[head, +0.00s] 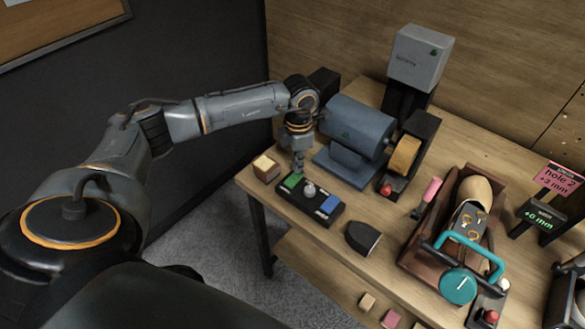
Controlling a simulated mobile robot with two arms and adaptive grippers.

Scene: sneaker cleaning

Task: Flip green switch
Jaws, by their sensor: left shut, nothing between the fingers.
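The green switch (291,181) is at the left end of a black switch box (308,204) near the front left part of the wooden bench. A grey knob (309,189) sits in the middle of the box and a blue switch (329,204) is at its right end. My left gripper (298,168) points down just at the green switch, with its fingers shut and empty. I cannot tell whether the fingertips touch the switch.
A blue-grey motor (352,130) with a tan wheel (404,155) stands behind the box. A small wooden block (266,168) lies left of it and a dark brush-like piece (362,237) to the right. A wooden tray (425,240) holds a shoe form (474,195).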

